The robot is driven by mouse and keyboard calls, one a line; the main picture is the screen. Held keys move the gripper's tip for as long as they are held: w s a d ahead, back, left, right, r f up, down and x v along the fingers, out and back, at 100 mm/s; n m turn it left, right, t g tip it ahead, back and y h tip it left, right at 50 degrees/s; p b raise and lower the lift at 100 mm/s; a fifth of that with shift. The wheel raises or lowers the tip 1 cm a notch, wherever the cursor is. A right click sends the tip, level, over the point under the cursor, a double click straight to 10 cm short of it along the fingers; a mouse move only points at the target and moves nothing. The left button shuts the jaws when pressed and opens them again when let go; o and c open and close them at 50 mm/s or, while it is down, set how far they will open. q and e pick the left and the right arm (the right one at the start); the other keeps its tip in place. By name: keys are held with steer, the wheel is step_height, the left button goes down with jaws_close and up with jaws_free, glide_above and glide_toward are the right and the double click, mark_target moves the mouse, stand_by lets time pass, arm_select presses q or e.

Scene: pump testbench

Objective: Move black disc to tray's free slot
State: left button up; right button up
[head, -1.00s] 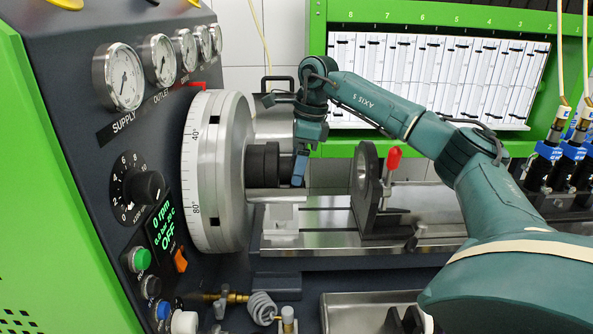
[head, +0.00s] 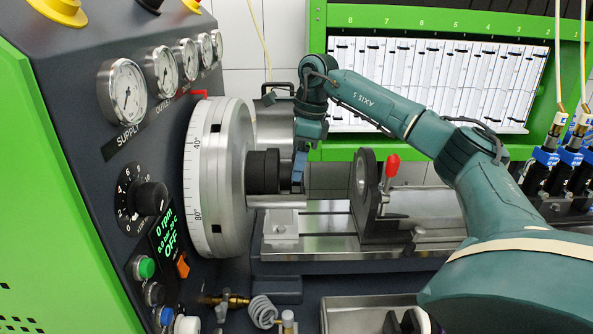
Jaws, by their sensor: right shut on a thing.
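My right gripper (head: 298,165) points down beside the end of a black cylindrical hub (head: 263,172) on the large silver graduated wheel (head: 206,175). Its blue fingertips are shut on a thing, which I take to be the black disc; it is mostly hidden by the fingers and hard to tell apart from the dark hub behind. I cannot tell whether the gripper touches the hub. A grey metal tray (head: 345,303) is cut off at the bottom edge, with black parts (head: 400,321) at its right. Its slots are not clearly visible. My left gripper is out of view.
A silver rail bed (head: 320,243) runs below the gripper. A dark upright bracket (head: 364,195) with a red-knobbed lever (head: 391,165) stands on it, right of the gripper. The gauge console (head: 125,90) is at left.

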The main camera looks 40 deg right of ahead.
steer(key=shift+r+p, duration=0.4)
steer(key=shift+r, duration=2.2)
